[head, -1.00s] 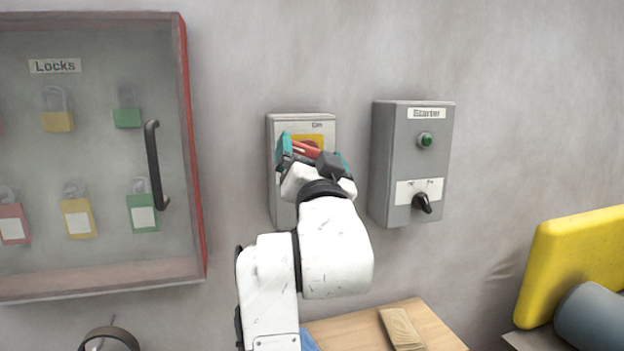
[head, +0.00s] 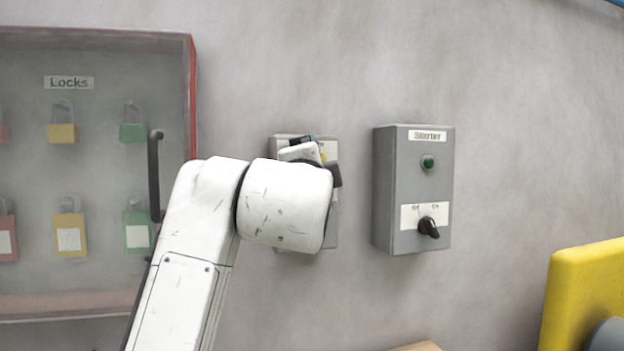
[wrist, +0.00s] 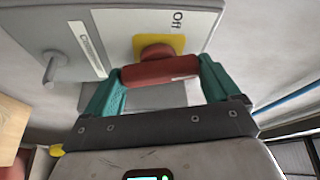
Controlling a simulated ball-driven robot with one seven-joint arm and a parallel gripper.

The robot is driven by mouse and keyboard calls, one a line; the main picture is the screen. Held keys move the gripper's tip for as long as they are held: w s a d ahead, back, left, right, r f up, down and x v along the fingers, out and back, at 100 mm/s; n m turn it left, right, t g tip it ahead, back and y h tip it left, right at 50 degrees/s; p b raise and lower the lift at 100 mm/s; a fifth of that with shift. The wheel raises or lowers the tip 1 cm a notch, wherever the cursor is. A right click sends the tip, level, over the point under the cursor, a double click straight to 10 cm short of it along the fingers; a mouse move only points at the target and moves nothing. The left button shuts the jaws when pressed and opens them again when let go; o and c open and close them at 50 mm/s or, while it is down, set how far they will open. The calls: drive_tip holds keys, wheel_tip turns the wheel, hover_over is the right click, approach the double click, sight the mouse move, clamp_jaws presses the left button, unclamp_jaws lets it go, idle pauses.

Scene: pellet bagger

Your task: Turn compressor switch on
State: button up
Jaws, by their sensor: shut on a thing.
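The compressor switch box (head: 334,212) is a grey box on the wall, mostly hidden behind my arm in the head view. The wrist view shows its face (wrist: 116,38) close up and turned, with a Compressor label, the word Off and a yellow plate (wrist: 178,44). A red switch handle (wrist: 150,72) sits in front of the plate. My gripper (wrist: 160,69) has its teal fingers at both ends of the handle and is shut on it. In the head view my gripper (head: 303,143) is largely covered by my wrist. The handle is hidden there.
To the right is a grey Starter box (head: 383,190) with a green button (head: 428,162) and a black knob (head: 428,228). To the left is a lock cabinet (head: 100,290) with a black handle (head: 155,178). A yellow object (head: 590,275) is at lower right.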

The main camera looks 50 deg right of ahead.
drive_tip(key=shift+s+d+m+g+y, duration=0.15)
drive_tip(key=shift+m+g+y, duration=0.15)
drive_tip(key=shift+m, duration=1)
drive_tip(key=o, duration=0.8)
drive_tip(key=v, duration=1)
drive_tip(key=shift+s+r+b, duration=0.15)
drive_tip(key=shift+s+b, duration=0.15)
drive_tip(key=shift+b, duration=0.1)
drive_tip(key=shift+a, duration=0.2)
